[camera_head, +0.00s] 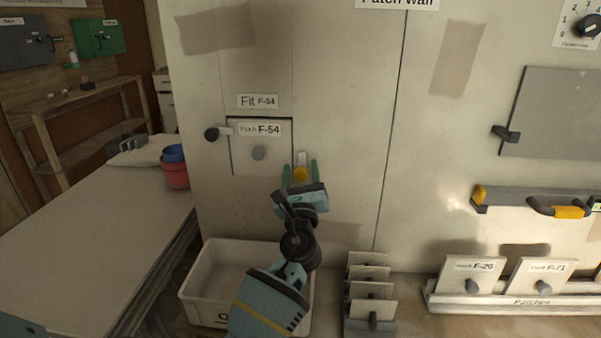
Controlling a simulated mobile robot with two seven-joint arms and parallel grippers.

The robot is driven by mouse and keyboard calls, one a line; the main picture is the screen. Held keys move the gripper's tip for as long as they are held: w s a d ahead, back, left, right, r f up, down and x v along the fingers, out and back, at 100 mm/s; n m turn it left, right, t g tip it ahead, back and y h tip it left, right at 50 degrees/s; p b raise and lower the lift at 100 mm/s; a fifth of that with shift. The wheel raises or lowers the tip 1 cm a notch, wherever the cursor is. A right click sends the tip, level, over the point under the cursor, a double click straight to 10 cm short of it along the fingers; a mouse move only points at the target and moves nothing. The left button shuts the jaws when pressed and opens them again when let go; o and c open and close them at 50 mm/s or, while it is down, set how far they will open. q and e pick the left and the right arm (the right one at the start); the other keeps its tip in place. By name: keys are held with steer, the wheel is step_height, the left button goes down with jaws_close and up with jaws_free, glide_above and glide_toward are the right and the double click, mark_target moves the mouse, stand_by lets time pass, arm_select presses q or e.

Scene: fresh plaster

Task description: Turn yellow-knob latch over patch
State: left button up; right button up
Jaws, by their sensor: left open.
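The square patch labelled F-54 (260,165) with a grey round knob sits in an opening in the wall, under a "Fit F-54" label. The yellow knob (300,174) is beside the patch's right edge. Its pale latch bar (303,157) points up, apparently beside the patch rather than across it. The dark-knob latch (213,134) on the left has its bar pointing right, to the patch's upper left edge. My left gripper (300,172) is open, with one green finger on each side of the yellow knob; contact cannot be told. My right gripper is not in view.
A white bin (213,286) stands below, partly behind my left arm. A rack of upright plates (371,285) and a patch tray (510,303) are to the right. A table (90,235) with red and blue tubs (175,172) is at left.

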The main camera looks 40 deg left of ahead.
arm_select(q)
steer(key=c, duration=1)
